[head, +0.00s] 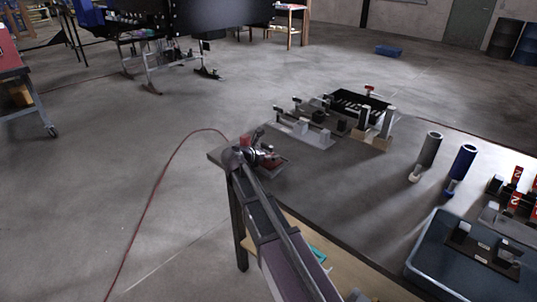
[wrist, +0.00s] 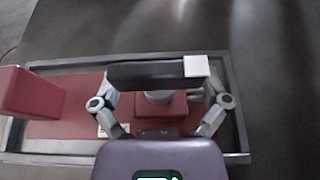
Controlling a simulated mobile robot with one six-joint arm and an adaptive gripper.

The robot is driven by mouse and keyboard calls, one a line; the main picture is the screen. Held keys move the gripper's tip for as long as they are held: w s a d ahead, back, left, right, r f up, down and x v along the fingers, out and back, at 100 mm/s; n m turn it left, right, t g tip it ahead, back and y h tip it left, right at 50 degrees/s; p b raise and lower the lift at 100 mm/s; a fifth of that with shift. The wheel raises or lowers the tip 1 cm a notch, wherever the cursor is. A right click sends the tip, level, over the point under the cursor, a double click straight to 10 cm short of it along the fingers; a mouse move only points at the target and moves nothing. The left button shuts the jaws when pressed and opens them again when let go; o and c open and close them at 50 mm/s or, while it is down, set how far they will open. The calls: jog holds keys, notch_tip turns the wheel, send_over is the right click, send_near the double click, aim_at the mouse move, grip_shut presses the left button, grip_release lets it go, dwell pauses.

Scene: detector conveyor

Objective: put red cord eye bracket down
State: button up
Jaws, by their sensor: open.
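My gripper (head: 259,154) is at the near left corner of the dark table in the head view, over a small red-based tray (head: 276,166). In the wrist view my gripper (wrist: 163,90) is open, its fingers spread left and right. A black bar with a white end (wrist: 150,74) lies across between the fingers; whether they touch it is unclear. Under it is a red block (wrist: 175,105), partly hidden. A taller red block (wrist: 31,94) stands to the left. I cannot tell for sure which red part is the cord eye bracket.
The dark table (head: 330,185) holds a group of grey and tan fixtures (head: 308,130), a black slotted tray (head: 355,105), a grey cylinder (head: 428,152), a blue cylinder (head: 460,170) and a blue-grey bin (head: 425,262). Bare table lies right of my gripper.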

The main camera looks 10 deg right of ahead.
jog(key=p+v, duration=0.4)
jog(key=v, duration=0.6)
jog(key=shift+s+a+r, duration=0.1)
jog(key=shift+r, duration=0.1)
jog(key=shift+s+a+r, duration=0.2)
jog(key=shift+s+a, duration=0.2)
jog(key=shift+a, duration=0.15)
jog(key=shift+w, duration=0.1)
dwell(1.2)
